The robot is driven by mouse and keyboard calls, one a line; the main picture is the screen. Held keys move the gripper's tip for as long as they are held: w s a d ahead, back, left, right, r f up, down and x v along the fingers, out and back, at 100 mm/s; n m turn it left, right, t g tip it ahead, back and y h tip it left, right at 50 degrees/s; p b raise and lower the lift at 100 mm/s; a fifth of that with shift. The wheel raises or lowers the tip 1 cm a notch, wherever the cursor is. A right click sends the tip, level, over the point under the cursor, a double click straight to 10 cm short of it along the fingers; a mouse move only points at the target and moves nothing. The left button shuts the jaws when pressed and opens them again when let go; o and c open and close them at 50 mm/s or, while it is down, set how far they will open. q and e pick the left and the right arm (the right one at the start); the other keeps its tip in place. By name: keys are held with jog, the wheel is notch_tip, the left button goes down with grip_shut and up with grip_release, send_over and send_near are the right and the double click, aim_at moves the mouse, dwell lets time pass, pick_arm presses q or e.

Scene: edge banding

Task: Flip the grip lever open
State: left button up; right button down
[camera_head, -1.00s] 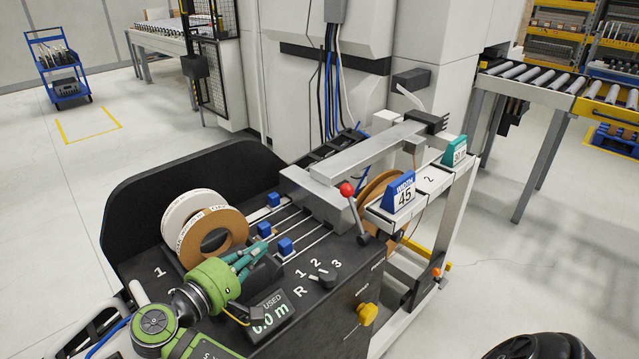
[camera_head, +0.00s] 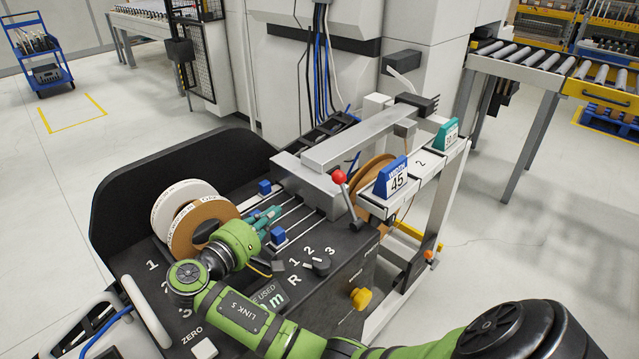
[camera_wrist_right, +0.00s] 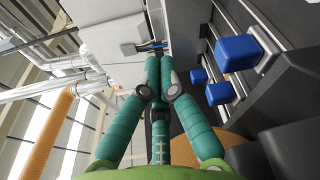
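A lever with a red ball knob (camera_head: 339,176) stands upright and slightly tilted at the right of the dark machine panel, beside the grey metal feed block (camera_head: 325,193). I take it to be the grip lever, but cannot be sure. My right gripper (camera_head: 273,213), with teal fingers, is over the panel among the blue blocks, to the left of the lever and apart from it. In the right wrist view its fingers (camera_wrist_right: 160,68) come together at the tips, with nothing seen between them. The lever does not show there. My left gripper is not in view.
Blue blocks (camera_head: 278,235) sit on rails by my fingers; they also show in the wrist view (camera_wrist_right: 237,53). Tape rolls (camera_head: 197,222) stand left of the gripper. A black selector knob (camera_head: 321,265), a yellow knob (camera_head: 361,298) and a blue width sign (camera_head: 391,178) are nearby.

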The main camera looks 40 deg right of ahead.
aim_at(348, 201)
jog(key=p+x, duration=0.1)
jog(key=x, duration=1.2)
jog(key=shift+d, duration=0.1)
jog(key=s, duration=0.1)
jog(key=s+d+p, duration=0.1)
jog(key=s+r+p, duration=0.1)
jog(key=shift+s+d+r, duration=0.1)
jog(key=shift+s+d, duration=0.1)
jog(key=shift+d, duration=0.2)
jog(key=shift+w, duration=0.1)
